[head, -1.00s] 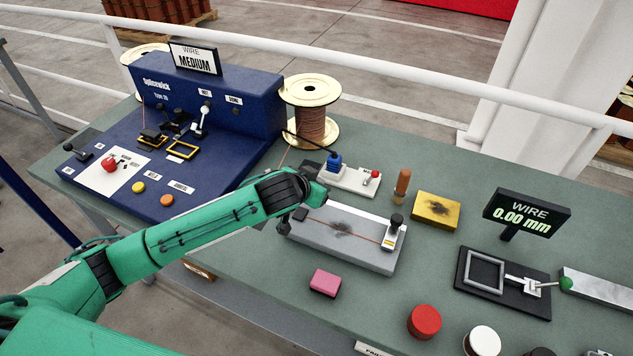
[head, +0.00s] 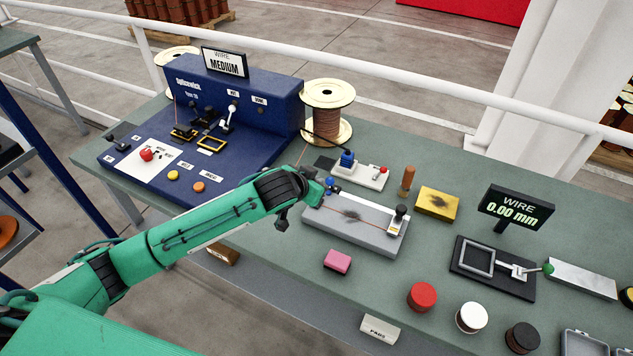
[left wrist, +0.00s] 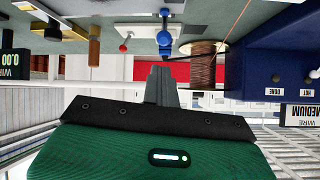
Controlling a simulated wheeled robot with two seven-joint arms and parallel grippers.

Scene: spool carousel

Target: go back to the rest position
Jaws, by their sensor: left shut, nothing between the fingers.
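My left arm reaches in from the lower left in the head view. Its gripper (head: 320,187) is over the bench at the left end of the grey block with a wire across it (head: 352,222), partly hidden by the wrist. In the left wrist view the picture is upside down, and the dark fingers (left wrist: 162,70) are together with nothing between them. They point toward the blue-knobbed device (left wrist: 164,40) and the copper wire spool (left wrist: 203,65). I cannot tell whether the gripper touches anything. My right gripper is not in view.
A blue machine (head: 250,105) with a MEDIUM sign stands left of the gripper. A pink block (head: 337,261), yellow pad (head: 437,203) and red round cap (head: 422,296) lie on the green bench. A white railing (head: 400,90) runs behind. The floor before the bench is clear.

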